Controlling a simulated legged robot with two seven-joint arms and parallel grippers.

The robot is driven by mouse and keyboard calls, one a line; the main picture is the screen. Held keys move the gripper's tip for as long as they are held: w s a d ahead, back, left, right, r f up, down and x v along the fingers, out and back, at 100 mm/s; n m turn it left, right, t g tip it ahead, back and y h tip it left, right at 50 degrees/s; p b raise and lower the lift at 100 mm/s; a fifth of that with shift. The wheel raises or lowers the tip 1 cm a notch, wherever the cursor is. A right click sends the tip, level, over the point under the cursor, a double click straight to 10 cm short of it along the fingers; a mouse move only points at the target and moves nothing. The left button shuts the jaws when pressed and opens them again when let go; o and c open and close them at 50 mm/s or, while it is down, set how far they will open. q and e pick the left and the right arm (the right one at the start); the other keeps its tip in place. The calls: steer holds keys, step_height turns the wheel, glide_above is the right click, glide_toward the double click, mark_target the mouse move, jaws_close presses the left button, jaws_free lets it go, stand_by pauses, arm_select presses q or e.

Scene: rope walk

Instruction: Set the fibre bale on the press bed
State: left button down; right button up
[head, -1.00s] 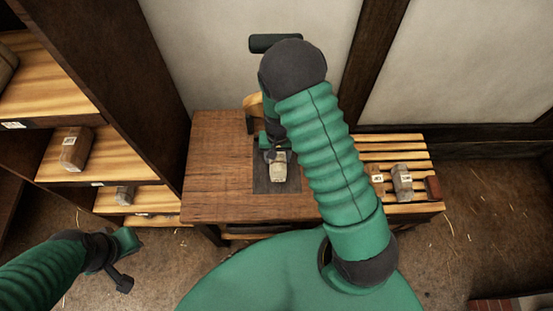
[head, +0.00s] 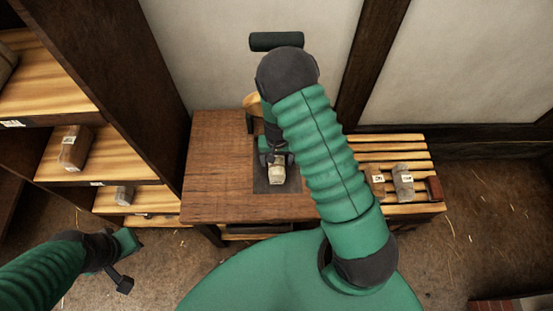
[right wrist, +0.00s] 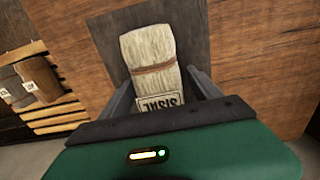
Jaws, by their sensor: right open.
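The fibre bale (head: 277,174) is a small pale block with a brown band and a printed label. It lies on the dark square press bed (head: 262,186) set in the wooden table. In the right wrist view the bale (right wrist: 152,65) sits between my right gripper's spread fingers, over the dark press bed (right wrist: 196,50). My right gripper (head: 277,161) is open around the bale's near end in that view, with a gap visible beside it. My left gripper (head: 124,264) hangs at the lower left, away from the table; its jaw state is unclear.
A shelf unit (head: 150,100) with labelled bales (head: 73,148) stands at left. The table's left part (head: 215,165) is clear.

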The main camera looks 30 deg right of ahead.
steer(key=r, duration=0.3)
steer(key=r+p, duration=0.1)
steer(key=r, duration=0.4)
steer(key=shift+s+a+r, duration=0.15)
steer(key=shift+a+r, duration=0.2)
steer(key=shift+r, duration=0.05)
steer(key=s+a+r+n+t, duration=0.2)
steer(key=s+a+r+n, duration=0.4)
steer(key=s+r, duration=0.3)
step_height(320, 180, up, 3)
steer(key=shift+a+f+t, duration=0.1)
steer(key=shift+a+t, duration=0.2)
steer(key=shift+a, duration=0.1)
